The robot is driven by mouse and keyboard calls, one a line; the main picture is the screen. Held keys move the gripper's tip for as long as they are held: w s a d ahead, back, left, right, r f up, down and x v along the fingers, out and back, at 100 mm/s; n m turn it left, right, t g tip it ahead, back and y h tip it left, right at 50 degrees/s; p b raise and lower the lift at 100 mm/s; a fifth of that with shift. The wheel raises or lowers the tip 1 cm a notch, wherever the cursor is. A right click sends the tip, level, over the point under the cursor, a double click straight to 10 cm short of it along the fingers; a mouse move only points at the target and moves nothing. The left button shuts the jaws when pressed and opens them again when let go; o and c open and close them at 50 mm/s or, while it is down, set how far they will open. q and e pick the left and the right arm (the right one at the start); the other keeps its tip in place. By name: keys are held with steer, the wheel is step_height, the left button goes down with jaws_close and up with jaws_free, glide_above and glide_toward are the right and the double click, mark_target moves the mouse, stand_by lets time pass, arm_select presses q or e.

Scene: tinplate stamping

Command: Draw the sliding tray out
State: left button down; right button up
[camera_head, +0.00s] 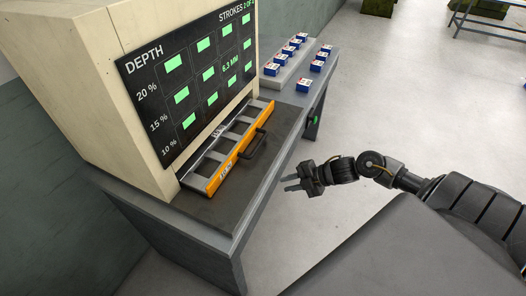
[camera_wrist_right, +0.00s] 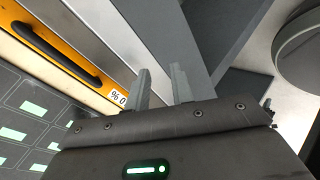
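The sliding tray (camera_head: 232,141) lies at the foot of the beige machine's display panel in the head view. It is a grey frame with several openings and an orange front (camera_head: 212,183). A dark bar handle (camera_head: 256,142) stands out from the orange front; it also shows at upper left in the wrist view (camera_wrist_right: 58,50). My right gripper (camera_head: 289,184) is beyond the table's edge, to the right of the tray and apart from the handle. Its two fingers (camera_wrist_right: 160,86) are apart with nothing between them. My left gripper is out of view.
The beige machine (camera_head: 70,75) carries a dark panel (camera_head: 190,80) with green squares. Several small blue-and-white boxes (camera_head: 302,86) sit at the table's far end. A dark surface (camera_head: 245,187) lies before the tray, clear of objects. Open floor (camera_head: 390,100) spreads to the right.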

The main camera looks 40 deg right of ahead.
mark_target(262, 153)
steer(key=w+d+r+n+t, duration=0.3)
steer(key=w+d+r+t, duration=0.1)
steer(key=r, duration=0.4)
steer(key=shift+w+r+t+y, duration=0.3)
steer(key=shift+w+t, duration=0.3)
steer(key=shift+t, duration=0.2)
steer(key=p+x, duration=0.2)
steer(key=x, duration=0.8)
steer(key=shift+w+a+f+p, duration=0.2)
steer(key=shift+w+a+p, duration=0.05)
steer(key=shift+a+p, duration=0.1)
steer(key=shift+c, duration=0.2)
jaws_close()
